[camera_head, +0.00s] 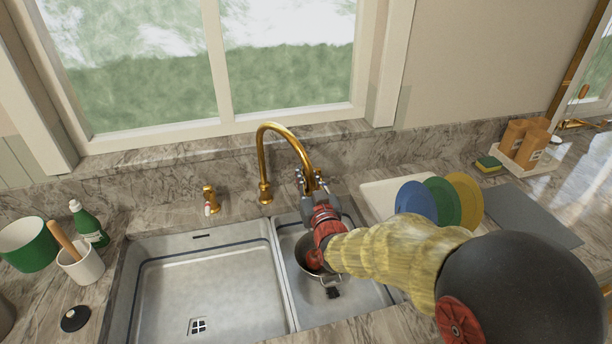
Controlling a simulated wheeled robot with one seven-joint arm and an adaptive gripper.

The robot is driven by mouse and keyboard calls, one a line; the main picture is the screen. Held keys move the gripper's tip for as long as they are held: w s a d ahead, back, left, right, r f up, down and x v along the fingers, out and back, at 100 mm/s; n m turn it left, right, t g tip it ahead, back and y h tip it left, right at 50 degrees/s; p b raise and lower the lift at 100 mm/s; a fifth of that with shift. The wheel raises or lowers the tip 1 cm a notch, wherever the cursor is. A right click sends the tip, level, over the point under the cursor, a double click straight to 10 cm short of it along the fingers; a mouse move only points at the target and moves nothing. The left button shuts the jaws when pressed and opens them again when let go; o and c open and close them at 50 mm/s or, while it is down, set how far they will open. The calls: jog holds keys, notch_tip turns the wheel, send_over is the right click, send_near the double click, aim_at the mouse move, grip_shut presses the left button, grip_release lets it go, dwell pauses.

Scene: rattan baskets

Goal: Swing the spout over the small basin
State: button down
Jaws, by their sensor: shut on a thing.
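The golden spout (285,134) rises from its base behind the sink and arches to the right, its end over the small basin (364,295) on the right. My gripper (312,183) is at the hanging end of the spout and is shut on it; the fingers partly hide the tip. My arm reaches in from the lower right and covers part of the small basin. The large basin (215,285) on the left is empty.
A pot (304,256) with a red thing in it and a dark brush (333,292) are in the small basin. Coloured plates (441,203) stand on the right. A green bottle (88,225) and white cup (84,268) stand on the left. A brass handle (210,199) stands left of the spout.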

jog(key=c, duration=2.1)
grip_release()
jog(key=shift+w+a+r, duration=0.1)
jog(key=shift+r, duration=0.1)
jog(key=o, duration=0.4)
jog(key=shift+f, duration=0.1)
jog(key=shift+c, duration=0.2)
jog(key=shift+o, duration=0.3)
jog(key=shift+f, duration=0.1)
jog(key=v, duration=1.2)
jog(key=shift+c, duration=0.4)
